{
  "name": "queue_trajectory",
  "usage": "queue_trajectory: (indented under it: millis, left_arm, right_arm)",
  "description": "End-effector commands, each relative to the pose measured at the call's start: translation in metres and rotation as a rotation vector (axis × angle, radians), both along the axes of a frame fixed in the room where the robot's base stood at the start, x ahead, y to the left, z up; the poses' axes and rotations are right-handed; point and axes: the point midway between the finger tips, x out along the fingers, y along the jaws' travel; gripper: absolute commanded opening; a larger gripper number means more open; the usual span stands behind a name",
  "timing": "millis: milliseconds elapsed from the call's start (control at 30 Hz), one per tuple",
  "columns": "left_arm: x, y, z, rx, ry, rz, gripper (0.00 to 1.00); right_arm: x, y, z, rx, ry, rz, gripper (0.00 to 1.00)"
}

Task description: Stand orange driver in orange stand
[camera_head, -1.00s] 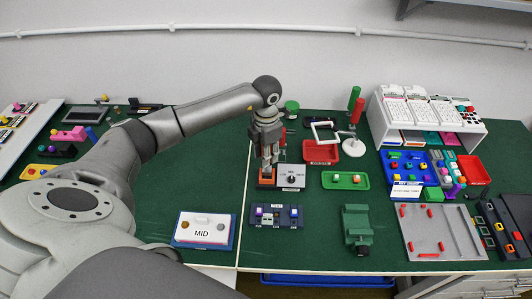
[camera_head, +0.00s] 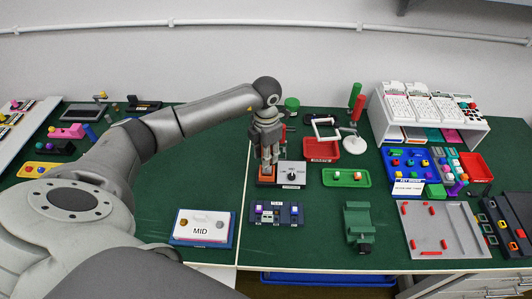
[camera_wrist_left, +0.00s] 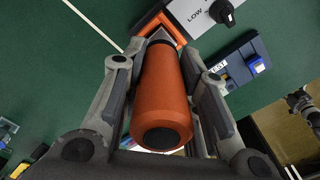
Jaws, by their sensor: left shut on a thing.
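My left gripper (camera_head: 267,165) points down over the orange stand (camera_head: 264,181), beside the dial box. In the left wrist view its two fingers (camera_wrist_left: 160,85) are shut on the orange driver (camera_wrist_left: 162,95), a thick orange cylinder with a dark end cap facing the camera. The driver's far end lies at the orange stand (camera_wrist_left: 148,22), which shows only partly behind it. I cannot tell whether the driver's tip is seated in the stand. In the head view the gripper mostly hides the driver.
A white dial box (camera_head: 291,175) stands right against the stand's side. A dark switch block (camera_head: 277,214) lies in front, and a green tray (camera_head: 346,178) sits to the right. A MID board (camera_head: 203,227) lies front left. Green table is bare left of the stand.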

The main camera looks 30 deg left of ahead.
Motion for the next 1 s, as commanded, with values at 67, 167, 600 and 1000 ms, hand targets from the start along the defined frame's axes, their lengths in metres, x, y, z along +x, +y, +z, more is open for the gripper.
queue_trajectory:
  millis: [67,167,600,1000]
  left_arm:
    - [0.000,0.000,-0.003,0.000,-0.001,0.000,0.00]
    - [0.000,0.000,-0.005,0.000,-0.001,0.000,0.00]
    - [0.000,0.000,-0.014,0.001,-0.001,0.000,0.33]
    - [0.000,0.000,-0.014,0.000,0.001,0.000,0.53]
  right_arm:
    - [0.000,0.000,-0.003,0.000,0.000,0.000,0.99]
    - [0.000,0.000,-0.005,0.000,0.000,0.000,0.99]
    - [0.000,-0.002,-0.012,-0.002,0.000,0.000,0.99]
    - [0.000,-0.004,-0.012,-0.004,0.000,0.001,0.99]
